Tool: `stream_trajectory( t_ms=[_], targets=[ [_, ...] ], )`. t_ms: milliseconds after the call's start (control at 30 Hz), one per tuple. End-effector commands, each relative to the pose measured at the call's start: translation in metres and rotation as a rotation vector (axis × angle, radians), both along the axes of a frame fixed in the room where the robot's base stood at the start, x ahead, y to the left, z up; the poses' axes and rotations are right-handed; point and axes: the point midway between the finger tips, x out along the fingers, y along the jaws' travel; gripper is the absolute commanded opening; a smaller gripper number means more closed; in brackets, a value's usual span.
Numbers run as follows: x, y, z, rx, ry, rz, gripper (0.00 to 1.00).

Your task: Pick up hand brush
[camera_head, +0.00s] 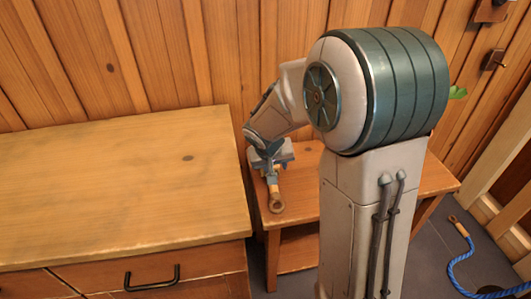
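The hand brush (275,194) appears to be the wooden-handled thing on the small wooden side table (304,197). Its handle points toward the camera and ends in a rounded tip near the table's front left. My gripper (270,163) is right at the far part of the brush, pointing down. The gripper covers the brush's far end, so its bristles cannot be made out. Whether the fingers are closed on the brush or only around it cannot be told.
A wooden dresser (120,185) with a dark handle (152,278) stands close at the left, higher than the side table. A plank wall (180,50) runs behind. My arm hides the table's middle. A blue rope (465,270) lies on the grey floor at the right.

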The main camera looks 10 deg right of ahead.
Motion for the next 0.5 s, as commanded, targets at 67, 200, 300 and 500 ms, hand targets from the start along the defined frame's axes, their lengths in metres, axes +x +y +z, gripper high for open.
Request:
stream_trajectory(
  t_ms=[67,200,300,500],
  targets=[
    [0.013,0.007,-0.007,0.007,-0.012,0.008,0.33],
    [0.025,0.013,-0.015,0.016,-0.030,0.013,0.33],
    [0.030,0.013,-0.026,0.018,-0.031,0.014,0.33],
    [0.037,0.010,-0.047,0.018,-0.032,0.015,0.33]
  ],
)
